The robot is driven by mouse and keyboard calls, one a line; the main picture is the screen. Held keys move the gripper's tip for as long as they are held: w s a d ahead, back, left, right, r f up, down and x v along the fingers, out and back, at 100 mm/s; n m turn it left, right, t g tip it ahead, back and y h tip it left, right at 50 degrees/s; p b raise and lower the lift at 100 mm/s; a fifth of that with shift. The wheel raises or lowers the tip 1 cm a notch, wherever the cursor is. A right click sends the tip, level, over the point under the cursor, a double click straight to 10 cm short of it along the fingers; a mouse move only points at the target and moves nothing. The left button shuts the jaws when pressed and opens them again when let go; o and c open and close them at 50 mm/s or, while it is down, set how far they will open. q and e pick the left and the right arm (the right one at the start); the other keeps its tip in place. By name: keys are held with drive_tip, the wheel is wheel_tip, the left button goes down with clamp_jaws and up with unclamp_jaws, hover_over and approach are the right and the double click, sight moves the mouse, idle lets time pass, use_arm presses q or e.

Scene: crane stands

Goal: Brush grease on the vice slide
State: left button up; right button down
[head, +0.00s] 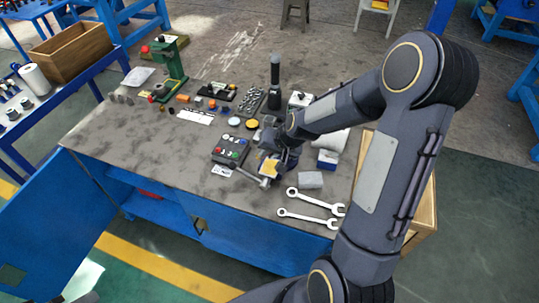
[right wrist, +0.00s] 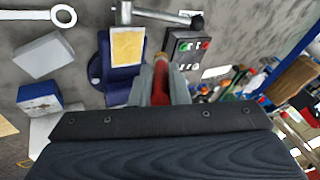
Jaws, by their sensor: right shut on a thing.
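The blue vice (right wrist: 122,84) stands near the bench's front edge, with a grey bar handle across its front end. A flat yellowish patch (right wrist: 128,46) lies on its top; it also shows in the head view (head: 269,167). My right gripper (right wrist: 160,88) is shut on a red-handled tool (right wrist: 160,82), apparently the brush, beside the vice. Its tip is hard to make out, and I cannot tell whether it touches the vice. In the head view my right arm partly hides the vice and gripper. My left gripper is not in view.
A button box (head: 230,150) sits left of the vice. Two wrenches (head: 310,218), a grey block (head: 310,180) and a blue-white box (head: 327,160) lie to its right. A black cylinder (head: 275,80), sockets and a green press (head: 168,70) stand further back. The bench's front left is clear.

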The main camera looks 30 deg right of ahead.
drive_tip(key=shift+r+p, duration=0.85)
drive_tip(key=shift+r, duration=0.75)
drive_tip(key=shift+s+d+f, duration=0.1)
